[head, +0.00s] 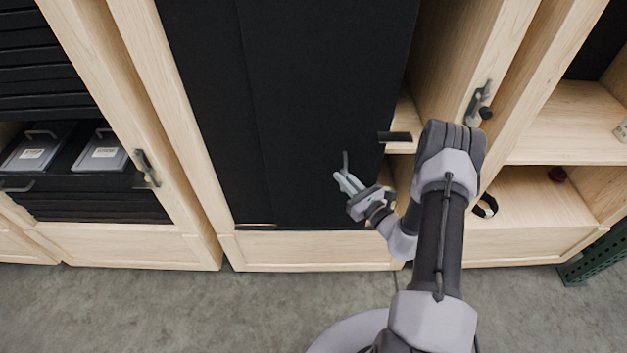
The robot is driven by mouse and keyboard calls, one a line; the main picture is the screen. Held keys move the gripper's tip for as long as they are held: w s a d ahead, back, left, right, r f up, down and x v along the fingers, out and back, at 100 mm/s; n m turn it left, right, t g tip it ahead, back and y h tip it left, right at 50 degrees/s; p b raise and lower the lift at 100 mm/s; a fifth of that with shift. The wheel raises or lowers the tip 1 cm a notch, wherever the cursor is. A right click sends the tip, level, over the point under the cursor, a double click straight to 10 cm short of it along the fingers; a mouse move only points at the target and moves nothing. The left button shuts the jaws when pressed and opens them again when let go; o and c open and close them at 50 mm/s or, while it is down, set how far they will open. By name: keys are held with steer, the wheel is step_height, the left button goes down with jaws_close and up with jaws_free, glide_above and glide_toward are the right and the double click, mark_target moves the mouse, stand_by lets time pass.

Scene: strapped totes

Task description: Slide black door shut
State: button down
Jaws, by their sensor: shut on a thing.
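The black door (310,80) is a tall flat panel across the middle wooden cabinet (310,250). It covers the left and middle of the front. A gap stays open at its right side, where a pale wooden interior (440,45) shows. The fingers cover part of the handle.
A dark tab (395,138) sticks out by the door's right edge. A grey latch (479,103) is on the right post. Open shelves (570,125) are at right. Grey floor (150,310) in front is clear.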

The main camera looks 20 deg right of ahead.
steer(key=s+d+b, duration=0.1)
steer(key=s+d, duration=0.1)
steer(key=d, duration=0.5)
steer(key=s+d+b, duration=0.2)
steer(key=d, duration=0.6)
steer(key=shift+s, duration=0.4)
steer(key=shift+r, duration=0.1)
steer(key=c, duration=1.8)
jaws_free()
steer(key=shift+d, duration=0.1)
steer(key=p+v, duration=0.3)
steer(key=v, duration=1.4)
steer(key=shift+s, duration=0.25)
